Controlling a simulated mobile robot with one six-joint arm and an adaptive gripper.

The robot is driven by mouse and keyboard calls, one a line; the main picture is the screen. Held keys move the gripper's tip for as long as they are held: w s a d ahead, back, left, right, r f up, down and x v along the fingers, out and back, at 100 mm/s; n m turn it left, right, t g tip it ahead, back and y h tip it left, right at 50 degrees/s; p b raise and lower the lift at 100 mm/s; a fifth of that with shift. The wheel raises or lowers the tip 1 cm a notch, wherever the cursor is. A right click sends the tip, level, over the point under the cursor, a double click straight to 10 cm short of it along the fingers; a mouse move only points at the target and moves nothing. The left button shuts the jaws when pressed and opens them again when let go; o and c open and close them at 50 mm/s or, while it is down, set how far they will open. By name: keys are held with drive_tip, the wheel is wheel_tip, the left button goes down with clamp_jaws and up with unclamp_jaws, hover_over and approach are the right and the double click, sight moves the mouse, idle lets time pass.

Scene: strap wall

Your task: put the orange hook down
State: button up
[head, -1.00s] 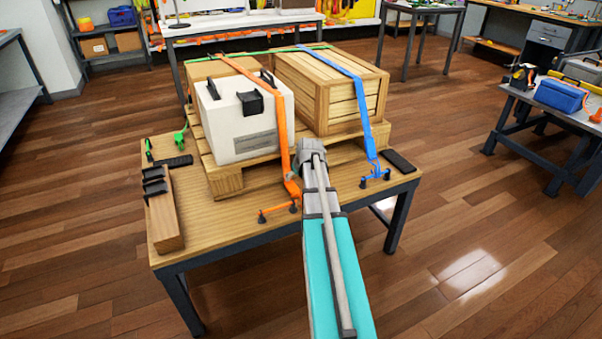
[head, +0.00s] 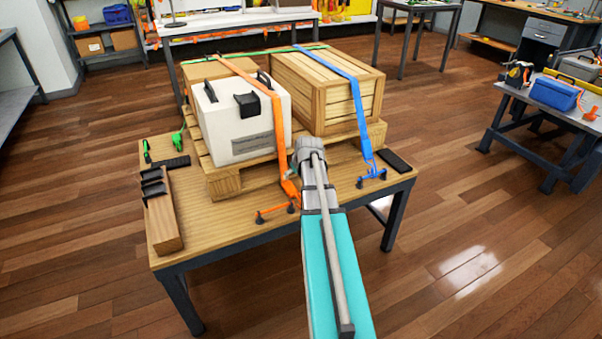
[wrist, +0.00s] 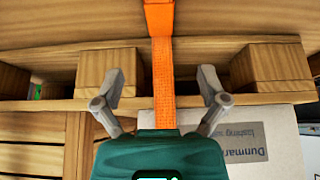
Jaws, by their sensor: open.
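The orange strap (head: 280,130) hangs down the front of the white case. Its orange hook (head: 275,210) is at the table's front edge, with dark knobs at its ends. In the wrist view the orange strap (wrist: 163,75) runs between the spread fingers of my gripper (wrist: 162,80), with a wider orange piece (wrist: 158,15) at the top. The fingers stand apart on both sides and do not touch the strap. The hook's far end is out of the wrist view. In the head view my arm hides the gripper.
The wooden table (head: 215,236) carries a pallet (head: 222,182) with the white case (head: 238,125) and a wooden crate (head: 318,95). A blue strap with its hook (head: 371,172) is to the right, beside a black pad (head: 394,161). A wooden block with black clips (head: 163,220) is at left.

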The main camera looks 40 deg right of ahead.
drive_tip(key=s+a+f+n+g+y, duration=0.1)
drive_tip(key=s+a+f+g+y, duration=0.1)
drive_tip(key=a, duration=1.9)
drive_tip(key=s+a+g, duration=0.1)
drive_tip(key=s+a, duration=0.3)
drive_tip(key=a, duration=0.5)
drive_tip(key=s+a+n+g, duration=0.1)
drive_tip(key=s+a+g, duration=0.1)
drive_tip(key=s+a, duration=0.3)
drive_tip(key=a, duration=0.3)
drive_tip(key=shift+s+a+f+n+g+h, duration=0.15)
drive_tip(key=shift+a+n+g+h, duration=0.15)
drive_tip(key=shift+a, duration=0.05)
wheel_tip(320, 180, up, 26)
drive_tip(key=p, duration=2.5)
drive_tip(key=shift+f+p, duration=0.2)
drive_tip(key=shift+p, duration=0.1)
